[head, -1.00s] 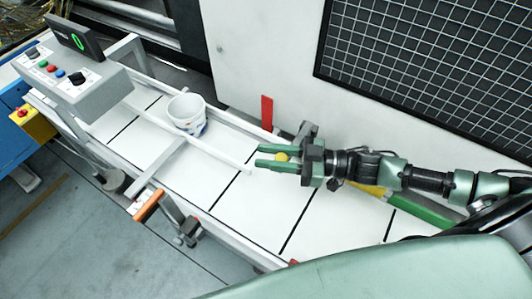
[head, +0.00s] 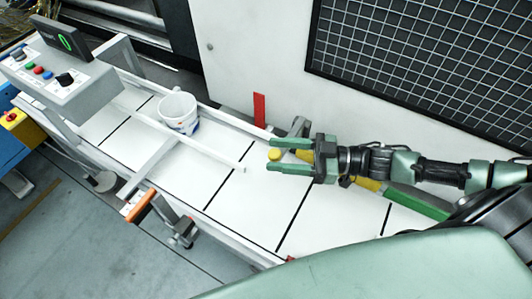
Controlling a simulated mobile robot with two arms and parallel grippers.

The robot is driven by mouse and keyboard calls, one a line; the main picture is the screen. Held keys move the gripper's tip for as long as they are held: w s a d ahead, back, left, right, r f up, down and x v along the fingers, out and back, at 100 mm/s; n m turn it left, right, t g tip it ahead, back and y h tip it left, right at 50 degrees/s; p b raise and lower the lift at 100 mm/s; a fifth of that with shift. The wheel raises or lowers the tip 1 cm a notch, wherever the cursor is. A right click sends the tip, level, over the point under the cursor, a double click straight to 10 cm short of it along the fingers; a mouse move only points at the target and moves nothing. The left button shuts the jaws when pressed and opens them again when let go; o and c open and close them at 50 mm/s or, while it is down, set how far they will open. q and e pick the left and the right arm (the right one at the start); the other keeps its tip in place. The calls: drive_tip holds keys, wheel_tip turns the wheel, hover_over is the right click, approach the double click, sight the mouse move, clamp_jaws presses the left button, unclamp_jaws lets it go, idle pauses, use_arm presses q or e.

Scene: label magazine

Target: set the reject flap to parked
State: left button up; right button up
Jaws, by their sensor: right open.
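A bar with a green end (head: 418,203) and a yellow stretch (head: 368,184) slants over the right part of the white conveyor; it looks like the reject flap. A round yellow knob (head: 275,154) shows at what seems to be its left end. My right gripper (head: 270,154) is open, its green fingers pointing left, one on either side of the knob in the picture. I cannot tell whether they touch it. The gripper hides the middle of the bar. My left gripper is out of view.
A white cup (head: 178,112) stands on the conveyor (head: 215,185), behind a white guide rail (head: 205,152). A red upright tab (head: 259,110) is at the back edge. A control box (head: 58,75) stands at left, an orange-handled lever (head: 140,207) at the front edge.

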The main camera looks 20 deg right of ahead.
drive_tip(key=v, duration=0.3)
drive_tip(key=shift+s+d, duration=0.15)
drive_tip(key=shift+d, duration=0.2)
drive_tip(key=shift+r, duration=0.15)
